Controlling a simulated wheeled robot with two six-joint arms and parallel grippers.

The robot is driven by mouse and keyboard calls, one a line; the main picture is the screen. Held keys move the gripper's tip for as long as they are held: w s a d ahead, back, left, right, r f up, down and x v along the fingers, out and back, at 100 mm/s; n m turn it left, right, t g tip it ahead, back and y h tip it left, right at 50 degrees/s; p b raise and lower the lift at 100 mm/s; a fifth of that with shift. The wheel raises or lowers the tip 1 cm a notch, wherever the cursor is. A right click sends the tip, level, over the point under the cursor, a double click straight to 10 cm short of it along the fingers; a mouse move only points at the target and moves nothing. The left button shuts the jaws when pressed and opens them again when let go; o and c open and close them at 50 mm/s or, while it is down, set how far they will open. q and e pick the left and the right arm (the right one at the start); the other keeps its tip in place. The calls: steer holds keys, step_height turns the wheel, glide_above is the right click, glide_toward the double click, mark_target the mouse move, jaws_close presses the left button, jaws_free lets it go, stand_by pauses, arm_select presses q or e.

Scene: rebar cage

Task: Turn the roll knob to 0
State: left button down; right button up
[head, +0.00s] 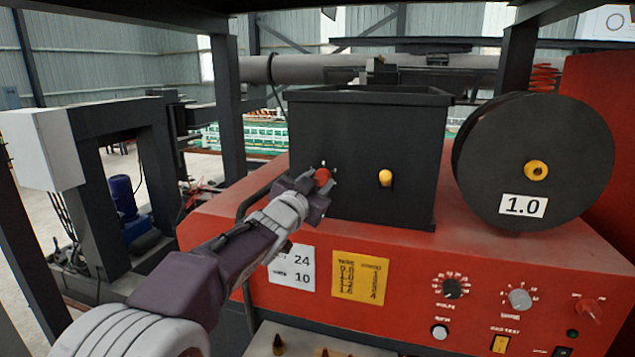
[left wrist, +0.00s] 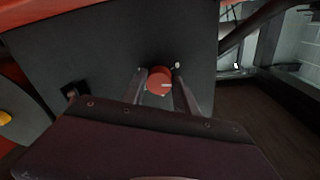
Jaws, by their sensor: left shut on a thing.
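A red knob (head: 322,177) sits on the front face of the black box (head: 410,130). My left gripper (head: 324,180) is at this knob, its fingers on either side of it. In the left wrist view the red knob (left wrist: 159,80) lies between the two fingers of my left gripper (left wrist: 160,82), shut on it. A pale pointer line on the knob points to the right in that view. No scale or label naming it as the roll knob can be read. My right gripper is not in view.
A yellow knob (head: 385,178) is on the same box, right of my gripper. A black spool marked 1.0 (head: 480,150) stands further right. The red panel (head: 400,250) below carries a black dial (head: 452,288), a grey dial (head: 519,299) and a yellow card (head: 360,277).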

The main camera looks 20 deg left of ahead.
arm_select(q)
steer(key=n, duration=0.3)
steer(key=shift+d+f+n, duration=0.1)
steer(key=shift+f+n, duration=0.05)
steer(key=shift+n, duration=0.25)
steer(key=n+b, duration=0.1)
steer(key=n, duration=0.3)
steer(key=shift+t+y, duration=0.3)
steer(key=shift+n, duration=0.5)
steer(key=c, duration=0.9)
jaws_free()
steer(key=shift+c, duration=0.2)
steer(key=s+b, duration=0.1)
steer(key=s, duration=0.1)
steer(key=s+b, duration=0.1)
steer(key=s, duration=0.1)
steer(key=shift+s+f+b, duration=0.1)
steer(key=shift+f+b, duration=0.2)
glide_toward(320, 183)
steer(key=shift+s+r, duration=0.15)
steer(key=shift+r, duration=0.1)
